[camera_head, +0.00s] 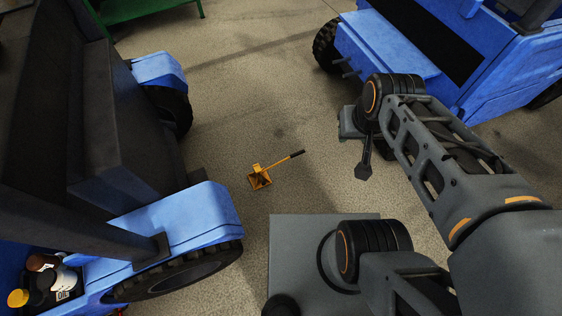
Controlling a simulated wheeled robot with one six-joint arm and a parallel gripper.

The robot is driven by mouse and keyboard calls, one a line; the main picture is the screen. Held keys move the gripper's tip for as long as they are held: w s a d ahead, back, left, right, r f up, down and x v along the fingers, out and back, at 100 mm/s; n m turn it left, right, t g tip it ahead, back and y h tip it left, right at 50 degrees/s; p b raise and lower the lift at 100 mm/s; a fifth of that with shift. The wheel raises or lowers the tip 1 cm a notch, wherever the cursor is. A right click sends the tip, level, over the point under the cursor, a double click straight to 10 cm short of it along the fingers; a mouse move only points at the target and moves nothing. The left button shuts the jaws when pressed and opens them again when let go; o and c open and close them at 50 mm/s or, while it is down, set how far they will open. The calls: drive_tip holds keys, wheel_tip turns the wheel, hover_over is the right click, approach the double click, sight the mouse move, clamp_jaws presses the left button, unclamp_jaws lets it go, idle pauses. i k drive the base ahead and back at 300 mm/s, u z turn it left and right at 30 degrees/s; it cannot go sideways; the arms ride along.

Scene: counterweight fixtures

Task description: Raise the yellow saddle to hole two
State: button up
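A small yellow stand-like object (260,178) rests on the floor near the middle of the camera_head view. A handle with a black grip (296,154) sticks out from it up and to the right. I take this to be the object with the yellow saddle, but its holes are too small to make out. My gripper (364,171) hangs from my arm to the right of the yellow object, clearly apart from it. It shows as a narrow dark shape, so I cannot tell whether its fingers are open or shut. Nothing is visibly held in it.
A blue vehicle (185,215) with black tyres stands close on the left, its wheel near the yellow object. Another blue vehicle (385,45) stands at upper right. A green table-like frame (140,8) is at the top. Bare concrete floor (250,95) lies between.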

sight(256, 167)
drive_tip(key=z, duration=0.4)
drive_tip(key=i, duration=0.9)
drive_tip(key=u, duration=1.85)
